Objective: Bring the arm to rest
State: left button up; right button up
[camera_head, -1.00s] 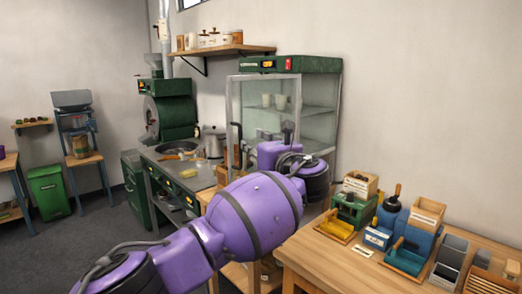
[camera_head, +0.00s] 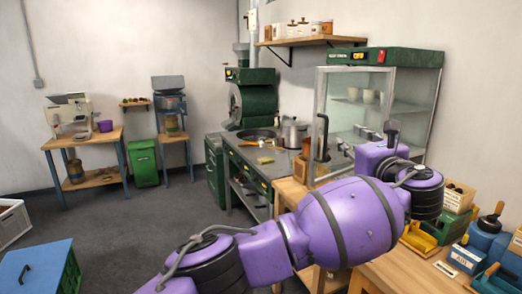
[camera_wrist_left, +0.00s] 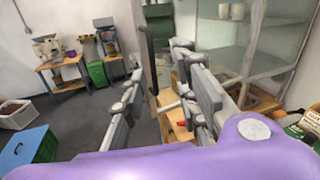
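My left arm's purple links reach from the bottom to the glass-fronted cabinet (camera_head: 432,90) in the head view. The grey fingers of my left gripper (camera_head: 344,147) show small in front of the glass, partly hidden by my wrist. In the left wrist view my left gripper (camera_wrist_left: 162,88) has its fingers apart with nothing held between them. A dark upright handle (camera_head: 322,134) stands at the cabinet door's left edge; in the left wrist view the handle (camera_wrist_left: 148,60) appears beyond the gap between the fingers. I cannot tell how far it is from them. My right gripper is in neither view.
A wooden table (camera_head: 392,277) with crates and tools is at the right. A green-drawered counter (camera_head: 236,160) with a pan stands behind the arm. A blue-lidded crate (camera_head: 40,262) sits at lower left. Open floor (camera_head: 110,220) lies between.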

pick_arm(q)
jog(key=s+d+r+n+h, duration=0.2)
jog(key=d+h, duration=0.3)
jog(key=d, duration=0.1)
notch_tip(320, 180, down, 5)
jog(key=s+n+g+h, duration=0.1)
jog(key=n+g+h, duration=0.2)
jog(key=n, duration=0.1)
jog(key=s+a+f+n+g+p, duration=0.1)
jog(key=s+a+f+n, duration=0.2)
jog(key=a+f+n, duration=0.9)
jog(key=s+a+f+n+p, duration=0.1)
jog(key=s+a+f+n, duration=0.5)
jog(key=a+f, duration=1)
jog(key=s+a+f+n+g+y, duration=0.1)
jog(key=s+a+f+n+y, duration=0.3)
jog(key=s+a+f+n, duration=0.65)
jog(key=s+a+f+g+y, duration=0.1)
jog(key=s+a+f+g, duration=0.1)
jog(key=s+a+f, duration=0.5)
jog(key=s+a+f+g+y, duration=0.2)
jog(key=s+a+f, duration=0.5)
jog(key=s, duration=1)
notch_tip(320, 180, down, 3)
jog(key=shift+s+a+m+p, duration=0.15)
jog(key=shift+a+m+p, duration=0.15)
jog(key=shift+a+m, duration=0.05)
